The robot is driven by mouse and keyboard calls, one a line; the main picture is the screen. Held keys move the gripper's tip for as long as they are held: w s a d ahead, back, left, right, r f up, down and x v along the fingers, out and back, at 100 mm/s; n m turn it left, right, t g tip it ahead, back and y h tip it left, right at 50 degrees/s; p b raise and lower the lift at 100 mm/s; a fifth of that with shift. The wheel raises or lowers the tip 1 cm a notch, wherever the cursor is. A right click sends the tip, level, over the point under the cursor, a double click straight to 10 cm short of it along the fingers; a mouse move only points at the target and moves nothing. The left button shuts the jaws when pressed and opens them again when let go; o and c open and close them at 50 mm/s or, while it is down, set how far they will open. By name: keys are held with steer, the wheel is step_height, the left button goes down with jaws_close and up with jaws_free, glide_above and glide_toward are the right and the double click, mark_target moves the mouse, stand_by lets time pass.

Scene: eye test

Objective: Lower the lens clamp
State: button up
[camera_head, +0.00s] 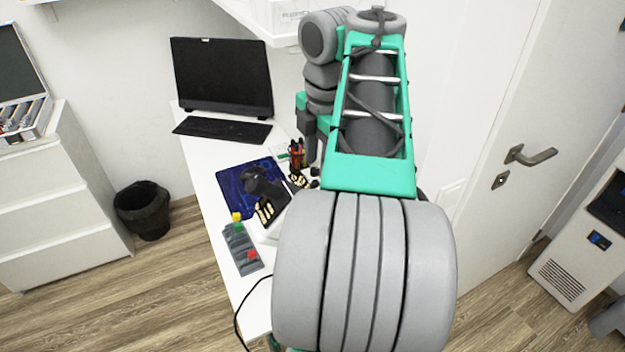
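A black device (262,183) stands over a dark blue mat (232,186) on the white desk, with a black part with pale gold stripes (266,212) in front of it. A white body (262,232) shows below, partly hidden behind my arm. I cannot make out a lens clamp for certain or tell its height. My arm reaches over the desk, and my wrist (308,125) points down at the right of the mat. Below it is another black, gold-striped part (299,181), and I cannot tell whether it belongs to my gripper. The gripper's fingers are not clear.
A black monitor (222,76) and keyboard (222,130) stand at the back of the desk (205,160). A grey tray (240,246) with yellow and red items lies at the front left. A red and black holder (296,153) stands near my wrist. A door (500,110) is at right.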

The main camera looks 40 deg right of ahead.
steer(key=f, duration=0.1)
steer(key=f+b, duration=0.1)
steer(key=f, duration=0.1)
steer(key=f+b, duration=0.1)
steer(key=shift+w+f, duration=0.3)
steer(key=shift+f, duration=0.05)
steer(key=shift+r, duration=0.1)
steer(key=shift+c, duration=0.5)
jaws_close()
stand_by(0.4)
